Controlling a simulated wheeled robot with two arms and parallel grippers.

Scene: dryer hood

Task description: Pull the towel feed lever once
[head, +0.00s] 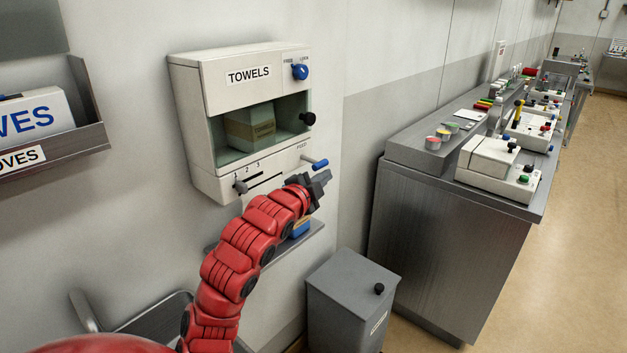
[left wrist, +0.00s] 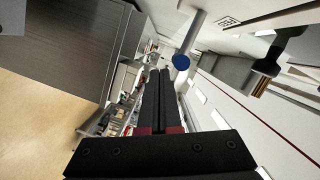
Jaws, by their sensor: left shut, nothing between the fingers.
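The white towel dispenser (head: 205,88), labelled TOWELS, is mounted on the wall in the head view. Its feed lever (head: 320,164), a short rod with a blue tip, sticks out at the lower right beside the word FEED. My left gripper (head: 322,186) is shut and empty just below the lever, apart from it as far as I can tell. In the left wrist view the shut fingers (left wrist: 156,92) point up the picture, and a grey rod with a round blue end (left wrist: 181,62), seemingly the lever, shows just right of their tips. My right gripper is not in view.
The dispenser also has a blue knob (head: 300,72), a black knob (head: 308,119) and a grey slider (head: 240,187). A small shelf (head: 315,229) is under my arm. A grey bin (head: 345,290) stands below; a metal counter (head: 440,240) stands right. A glove holder (head: 92,125) is left.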

